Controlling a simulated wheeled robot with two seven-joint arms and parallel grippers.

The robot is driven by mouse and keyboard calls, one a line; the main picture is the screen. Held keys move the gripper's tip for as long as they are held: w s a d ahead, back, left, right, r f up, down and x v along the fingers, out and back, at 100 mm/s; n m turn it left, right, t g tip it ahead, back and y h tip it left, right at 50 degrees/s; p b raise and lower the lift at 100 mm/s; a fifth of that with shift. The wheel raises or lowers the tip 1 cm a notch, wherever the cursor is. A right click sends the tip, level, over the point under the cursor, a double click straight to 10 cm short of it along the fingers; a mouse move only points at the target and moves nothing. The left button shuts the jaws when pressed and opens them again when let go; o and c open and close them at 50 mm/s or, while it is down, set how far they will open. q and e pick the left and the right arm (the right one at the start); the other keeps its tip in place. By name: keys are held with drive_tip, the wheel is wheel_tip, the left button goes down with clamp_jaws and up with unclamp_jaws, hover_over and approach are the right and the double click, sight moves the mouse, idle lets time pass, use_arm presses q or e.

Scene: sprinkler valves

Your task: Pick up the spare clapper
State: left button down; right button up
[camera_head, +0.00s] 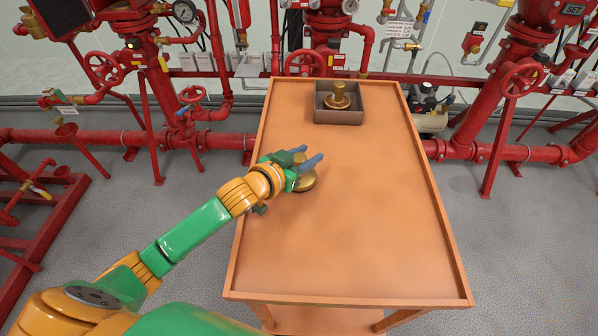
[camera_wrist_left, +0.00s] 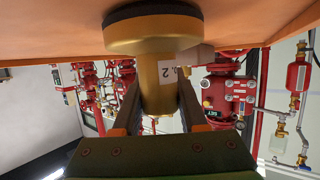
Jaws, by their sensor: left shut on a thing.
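The spare clapper (camera_head: 306,184) is a brass disc with a stem, at the left side of the orange table (camera_head: 370,230). My left gripper (camera_head: 307,156) is shut on its stem and partly hides it in the head view. In the left wrist view the clapper (camera_wrist_left: 152,40) shows large, its stem between the two dark fingers (camera_wrist_left: 158,92) and its wide disc against or very near the table top. A white label with a "2" is on the stem. I cannot tell if the disc touches the table. My right gripper is not in view.
A grey tray (camera_head: 320,116) at the table's far end holds another brass part (camera_head: 338,97). The table has a low raised rim; its middle and right are clear. Red pipes and valves (camera_head: 480,110) stand behind and beside it.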

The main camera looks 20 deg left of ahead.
use_arm(q)
drive_tip(key=shift+w+r, duration=0.1)
drive_tip(key=shift+r, duration=0.45)
drive_tip(key=s+a+r+p, duration=0.6)
drive_tip(key=s+r+p, duration=0.3)
drive_tip(key=s+r, duration=0.3)
drive_tip(key=shift+s+a+p, duration=0.2)
drive_tip(key=shift+a+p, duration=0.15)
